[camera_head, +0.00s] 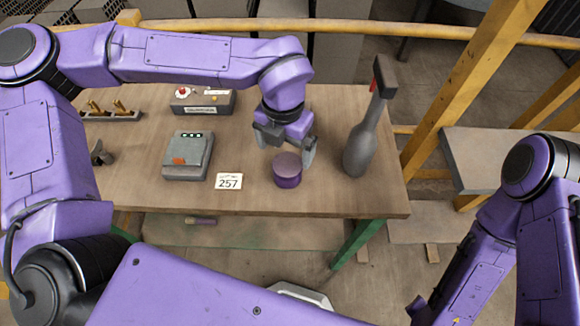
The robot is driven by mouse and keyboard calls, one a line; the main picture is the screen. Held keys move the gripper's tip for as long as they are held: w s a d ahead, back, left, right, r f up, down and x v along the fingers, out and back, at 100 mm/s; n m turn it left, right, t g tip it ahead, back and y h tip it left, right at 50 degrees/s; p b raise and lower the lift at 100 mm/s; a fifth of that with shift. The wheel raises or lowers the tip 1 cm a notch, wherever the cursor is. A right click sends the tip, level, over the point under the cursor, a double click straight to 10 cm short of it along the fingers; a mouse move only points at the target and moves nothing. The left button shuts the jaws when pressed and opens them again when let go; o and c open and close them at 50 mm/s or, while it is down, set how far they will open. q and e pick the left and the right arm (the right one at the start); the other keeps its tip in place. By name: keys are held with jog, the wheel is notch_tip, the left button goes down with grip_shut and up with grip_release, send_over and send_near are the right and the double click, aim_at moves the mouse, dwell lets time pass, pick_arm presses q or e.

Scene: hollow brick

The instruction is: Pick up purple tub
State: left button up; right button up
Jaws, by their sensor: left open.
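The purple tub (287,171) is a small round container with a dull pinkish-purple lid. It stands upright on the wooden table (240,197), right of the middle and near the front edge. My left gripper (284,150) hangs just behind and above the tub, pointing down, with its grey fingers apart. One finger is left of the tub's back and the other is at its right side. I cannot tell whether either touches it. My right arm is at the right edge of the view, and its gripper cannot be made out.
A white card marked 257 (229,181) and a grey box device (187,156) lie to the left. A control box (203,101) is behind. Yellow railings (462,85) stand at right.

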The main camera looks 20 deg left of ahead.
aim_at(287, 164)
pick_arm(q)
jog(key=f, duration=0.2)
jog(key=f+p, duration=0.1)
jog(key=f, duration=0.2)
jog(key=f+p, duration=0.1)
jog(key=f, duration=0.1)
jog(key=shift+s+d+f, duration=0.25)
jog(key=shift+d, duration=0.1)
jog(key=shift+f, duration=0.25)
jog(key=c, duration=1.3)
jog(key=shift+o, duration=0.2)
jog(key=shift+r, duration=0.15)
